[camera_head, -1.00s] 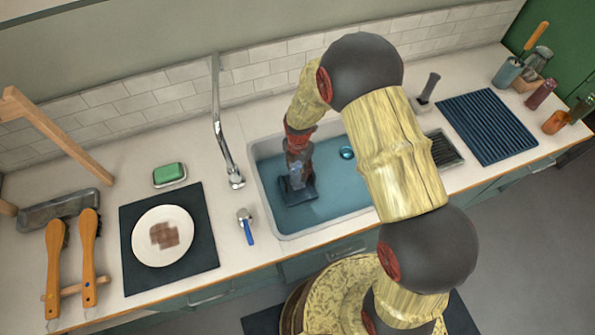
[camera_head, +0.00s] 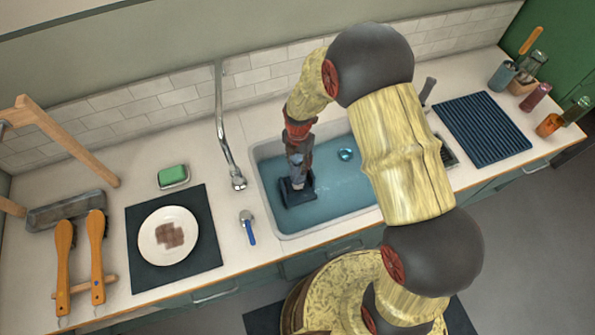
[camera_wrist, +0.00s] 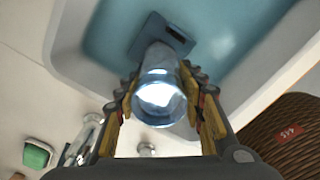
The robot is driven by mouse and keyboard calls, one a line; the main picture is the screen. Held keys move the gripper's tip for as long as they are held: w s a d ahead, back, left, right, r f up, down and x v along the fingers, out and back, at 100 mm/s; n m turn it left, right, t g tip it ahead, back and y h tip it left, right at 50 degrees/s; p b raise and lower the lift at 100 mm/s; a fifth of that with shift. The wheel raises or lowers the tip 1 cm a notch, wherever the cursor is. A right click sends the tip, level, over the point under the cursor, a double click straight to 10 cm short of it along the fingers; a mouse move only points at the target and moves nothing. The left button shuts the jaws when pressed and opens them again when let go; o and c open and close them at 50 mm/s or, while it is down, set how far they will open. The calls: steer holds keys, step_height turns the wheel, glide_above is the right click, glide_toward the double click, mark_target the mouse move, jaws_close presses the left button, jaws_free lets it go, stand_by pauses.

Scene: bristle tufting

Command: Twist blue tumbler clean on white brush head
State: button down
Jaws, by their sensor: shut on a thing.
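My gripper (camera_wrist: 163,88) is shut on the blue tumbler (camera_wrist: 160,103), with a finger on each side of it. The wrist view looks down at the tumbler's round end, which has a bright patch; I cannot tell whether this is glare or something white inside. A dark base plate (camera_wrist: 176,37) with a slot lies beyond the tumbler in the sink. In the head view my gripper (camera_head: 298,152) points down into the sink over the dark base plate (camera_head: 297,195). The white brush head is not clearly visible; the tumbler and gripper may hide it.
The sink (camera_head: 262,185) has a pale rim around the work. A tall faucet (camera_head: 222,130) stands at its left, with a blue-handled tool (camera_head: 249,227) nearby. A plate (camera_head: 150,243), green sponge (camera_head: 172,175) and orange-handled brushes (camera_head: 64,265) lie left; a ribbed mat (camera_head: 485,127) lies right.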

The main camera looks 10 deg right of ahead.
mark_target(298, 170)
steer(key=shift+r+p, duration=2.7)
steer(key=shift+r, duration=2.1)
steer(key=r+p, duration=0.1)
steer(key=p, duration=0.3)
steer(key=shift+r, duration=0.2)
steer(key=shift+f, duration=0.15)
steer(key=shift+f+b, duration=2.6)
steer(key=shift+f, duration=2.35)
steer(key=shift+f+b, duration=2.3)
steer(key=shift+f, duration=0.95)
